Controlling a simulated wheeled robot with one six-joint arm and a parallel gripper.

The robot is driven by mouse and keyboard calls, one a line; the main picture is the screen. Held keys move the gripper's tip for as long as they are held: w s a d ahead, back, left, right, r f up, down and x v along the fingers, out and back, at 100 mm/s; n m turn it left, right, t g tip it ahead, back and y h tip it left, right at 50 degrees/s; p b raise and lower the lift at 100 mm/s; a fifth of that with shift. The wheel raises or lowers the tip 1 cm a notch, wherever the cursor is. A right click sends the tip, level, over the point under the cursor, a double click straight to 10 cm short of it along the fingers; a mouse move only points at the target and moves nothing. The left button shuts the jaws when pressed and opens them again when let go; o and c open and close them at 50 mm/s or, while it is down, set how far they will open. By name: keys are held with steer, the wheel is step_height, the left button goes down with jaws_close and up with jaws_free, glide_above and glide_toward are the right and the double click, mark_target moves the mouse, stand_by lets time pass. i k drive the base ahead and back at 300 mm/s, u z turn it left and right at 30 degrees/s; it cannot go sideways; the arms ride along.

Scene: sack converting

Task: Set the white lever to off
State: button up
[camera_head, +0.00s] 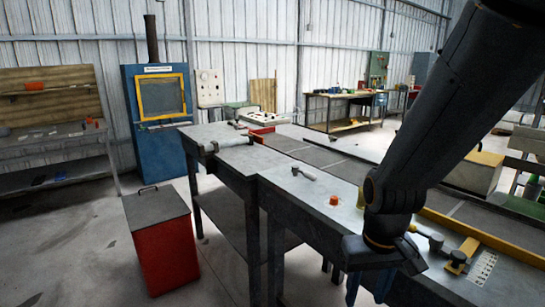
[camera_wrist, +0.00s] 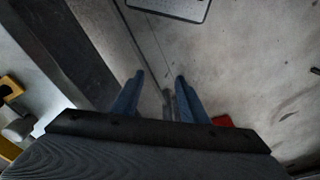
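A pale, lever-like handle (camera_head: 303,173) with a rounded end lies on the grey bench top (camera_head: 285,188) in the head view; it is the likeliest white lever, but its setting is too small to read. My gripper (camera_head: 370,288) hangs at the bench's front edge, to the right of and nearer than that handle, well apart from it. In the wrist view my gripper (camera_wrist: 160,85) points down at the floor, its two blue fingers apart with nothing between them. A grey knob (camera_wrist: 18,128) beside a yellow part shows at the left edge there.
An orange knob (camera_head: 334,200) sits on the bench. A grey-knobbed handle (camera_head: 431,238) and yellow bracket (camera_head: 462,252) are right of my gripper. A red bin (camera_head: 160,240) stands on the floor at left. A blue cabinet (camera_head: 158,155) stands behind. Open floor lies left of the bench.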

mark_target(295, 169)
steer(key=u, duration=0.4)
steer(key=i, duration=0.9)
steer(key=u, duration=0.15)
